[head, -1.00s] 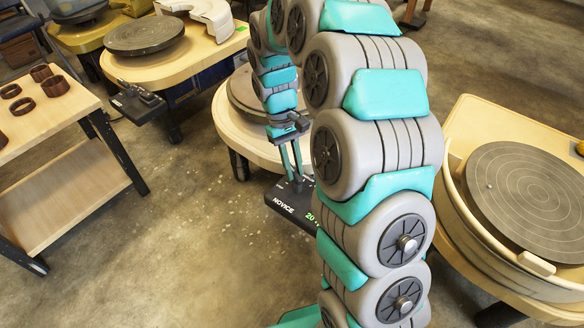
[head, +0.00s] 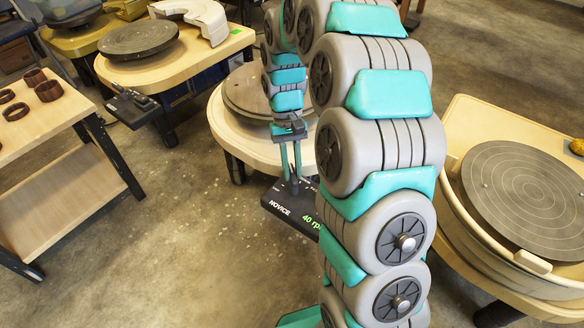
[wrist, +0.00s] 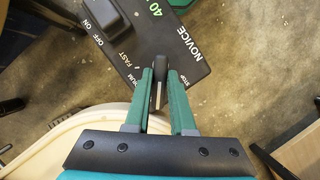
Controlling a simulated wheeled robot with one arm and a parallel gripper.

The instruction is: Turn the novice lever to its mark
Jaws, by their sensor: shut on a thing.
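The black novice control box (head: 285,208) hangs at the front of the middle wheel table, lettered NOVICE, with a green readout of 40 rp, the rest hidden by my arm. It also shows in the wrist view (wrist: 185,72), with FAST and STOP lettering and an ON/OFF switch. My gripper (head: 292,178) reaches down to the box. In the wrist view my gripper (wrist: 160,90) has its two green fingers shut on the dark novice lever (wrist: 160,68), which stands between them. The lever's mark cannot be made out.
The middle wheel table (head: 228,130) stands right behind the box. Another wheel table (head: 180,68) with its own control box (head: 133,107) is at the upper left. A wooden shelf cart (head: 60,190) stands left, a wheel with a basin (head: 455,205) right. The floor between is clear.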

